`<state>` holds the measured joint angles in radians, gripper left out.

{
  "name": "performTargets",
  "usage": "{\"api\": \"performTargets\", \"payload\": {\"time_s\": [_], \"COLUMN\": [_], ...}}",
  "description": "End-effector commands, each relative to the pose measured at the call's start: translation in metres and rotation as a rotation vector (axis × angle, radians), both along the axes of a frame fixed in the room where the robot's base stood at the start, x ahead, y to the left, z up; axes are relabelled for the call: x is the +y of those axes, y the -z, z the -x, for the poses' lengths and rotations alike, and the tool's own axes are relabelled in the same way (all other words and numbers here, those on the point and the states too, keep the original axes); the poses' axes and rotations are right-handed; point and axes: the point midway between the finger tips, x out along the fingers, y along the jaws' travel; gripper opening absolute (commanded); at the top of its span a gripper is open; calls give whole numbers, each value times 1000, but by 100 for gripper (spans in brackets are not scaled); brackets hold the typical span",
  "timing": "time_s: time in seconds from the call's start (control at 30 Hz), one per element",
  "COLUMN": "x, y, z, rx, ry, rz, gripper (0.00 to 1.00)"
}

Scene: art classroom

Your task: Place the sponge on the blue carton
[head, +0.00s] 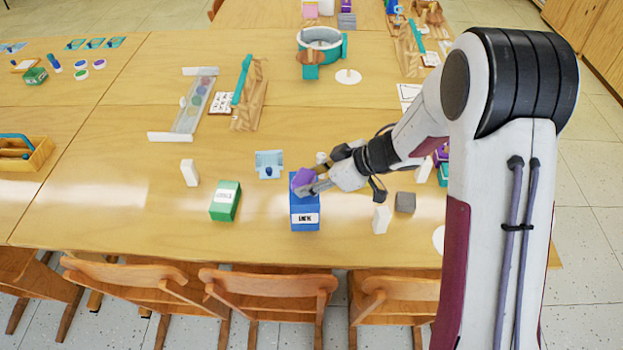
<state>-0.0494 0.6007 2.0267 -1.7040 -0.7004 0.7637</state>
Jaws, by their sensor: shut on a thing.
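The blue carton (305,213) stands upright near the front of the table, with a white label on its front. A purple block (303,177), which appears to be the sponge, is at the carton's top. My gripper (308,188) comes in from the right and is shut on the sponge. The sponge overlaps the carton's top in this view; I cannot tell whether it touches it. The fingers hide part of the sponge and of the carton's top.
A green carton (225,201) and a white block (190,173) stand to the left. A light blue holder (269,164) is just behind. A white block (381,220) and a grey block (405,202) stand to the right. Chairs line the front edge.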

Motion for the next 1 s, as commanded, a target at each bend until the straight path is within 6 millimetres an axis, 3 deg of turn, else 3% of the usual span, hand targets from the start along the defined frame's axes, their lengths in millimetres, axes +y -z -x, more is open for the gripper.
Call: {"api": "performTargets", "payload": {"time_s": [0.3,0.33,0.4,1.0], "x": [0,0,0,-4], "y": [3,3,3,-5], "z": [0,0,0,1], "rx": [0,-1,-1,-2], "ry": [0,-1,-1,1], "rz": [0,0,0,0], "gripper": [27,46,57,57]}}
